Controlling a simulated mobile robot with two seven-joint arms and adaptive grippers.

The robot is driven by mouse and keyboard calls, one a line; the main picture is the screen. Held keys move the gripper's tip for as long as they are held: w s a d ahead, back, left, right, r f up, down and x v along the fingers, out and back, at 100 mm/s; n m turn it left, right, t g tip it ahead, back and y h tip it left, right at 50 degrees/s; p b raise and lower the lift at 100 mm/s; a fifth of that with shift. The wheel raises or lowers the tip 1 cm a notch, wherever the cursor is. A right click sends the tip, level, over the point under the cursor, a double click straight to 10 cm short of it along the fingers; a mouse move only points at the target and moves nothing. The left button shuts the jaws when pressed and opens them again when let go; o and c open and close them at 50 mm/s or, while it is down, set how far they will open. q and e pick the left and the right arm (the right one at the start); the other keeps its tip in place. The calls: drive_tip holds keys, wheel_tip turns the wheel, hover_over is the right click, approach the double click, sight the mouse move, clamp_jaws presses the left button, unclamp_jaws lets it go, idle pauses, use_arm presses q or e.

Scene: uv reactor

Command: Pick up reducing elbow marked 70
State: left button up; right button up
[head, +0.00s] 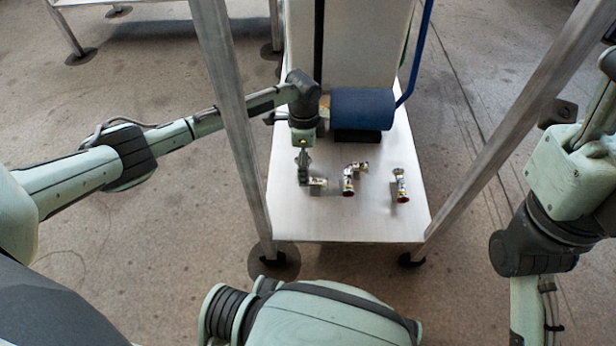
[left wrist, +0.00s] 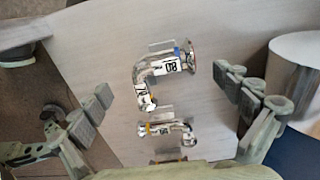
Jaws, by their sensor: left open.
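Several small shiny pipe fittings lie on the metal shelf (head: 365,225). The left one (head: 317,181) is partly hidden by my left gripper (head: 303,170). A bent middle one (head: 349,180) lies to its right. My right gripper is outside the view.
A straighter fitting (head: 401,185) lies at the shelf's right. A blue cylinder (head: 362,109) sits behind the fittings, by a tall pale housing (head: 350,40). Slanted metal legs (head: 232,120) flank the shelf. The shelf's front is bare.

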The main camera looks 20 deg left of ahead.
use_arm(q)
drive_tip(key=f, duration=0.1)
drive_tip(key=f+b, duration=0.1)
drive_tip(key=f, duration=0.1)
drive_tip(key=f+b, duration=0.1)
drive_tip(key=shift+d+f, duration=0.25)
drive_tip(key=shift+f, duration=0.15)
drive_tip(key=c, duration=1.5)
drive_tip(key=shift+o, duration=0.2)
drive_tip(key=shift+r, duration=0.1)
